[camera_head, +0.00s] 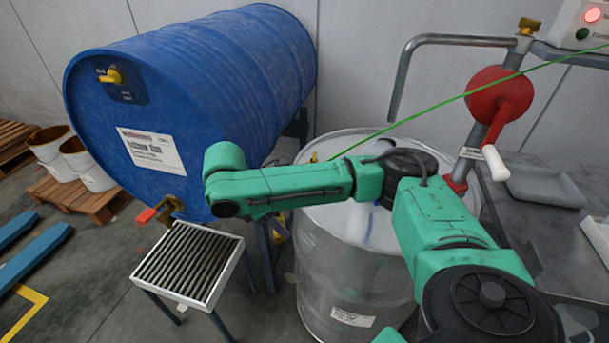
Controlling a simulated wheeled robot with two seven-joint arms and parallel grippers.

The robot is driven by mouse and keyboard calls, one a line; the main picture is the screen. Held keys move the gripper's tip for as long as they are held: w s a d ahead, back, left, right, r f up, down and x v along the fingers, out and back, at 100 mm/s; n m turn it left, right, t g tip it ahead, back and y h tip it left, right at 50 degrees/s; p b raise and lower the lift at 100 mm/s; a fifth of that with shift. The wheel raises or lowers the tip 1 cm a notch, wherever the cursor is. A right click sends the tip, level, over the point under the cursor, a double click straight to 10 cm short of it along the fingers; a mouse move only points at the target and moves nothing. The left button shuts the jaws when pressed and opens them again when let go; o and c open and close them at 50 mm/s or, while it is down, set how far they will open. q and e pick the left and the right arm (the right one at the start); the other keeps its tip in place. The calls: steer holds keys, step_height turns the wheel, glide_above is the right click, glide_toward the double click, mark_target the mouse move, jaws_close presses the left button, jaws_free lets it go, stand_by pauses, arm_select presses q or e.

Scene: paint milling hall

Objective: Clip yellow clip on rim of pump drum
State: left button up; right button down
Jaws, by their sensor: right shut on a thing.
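The pump drum is the upright silvery steel drum (352,275). A red rotary hand pump (497,95) stands at its right side. A small yellow spot, seemingly the yellow clip (313,157), shows at the drum's far left rim, just above my right forearm. A thin green cable (465,95) runs down to about there from the upper right. My right arm reaches across above the drum lid and covers much of it. The right gripper's jaws are mostly hidden by the arm, shut on the clip. I cannot tell if the clip touches the rim. My left gripper is not in view.
A blue drum (200,90) lies on a stand at the left, with a grated tray (190,265) below its tap. White buckets (75,160) stand on a pallet behind. A grey metal table (545,230) with a shallow tray (545,187) is close at the right.

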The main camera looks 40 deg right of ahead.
steer(key=w+d+r+n+t+y+b, duration=0.2)
steer(key=d+r+n+t+y+b, duration=0.55)
steer(key=n, duration=1.25)
steer(key=d+f+g+h+b, duration=0.1)
steer(key=f, duration=0.1)
steer(key=d+f+h+b, duration=0.1)
steer(key=d+h, duration=0.1)
steer(key=shift+f+g, duration=0.35)
steer(key=shift+r, duration=0.1)
steer(key=shift+w, duration=0.2)
steer(key=shift+f+b, duration=0.55)
steer(key=shift+f, duration=0.05)
steer(key=shift+f+b, duration=1.3)
steer(key=shift+f, duration=0.3)
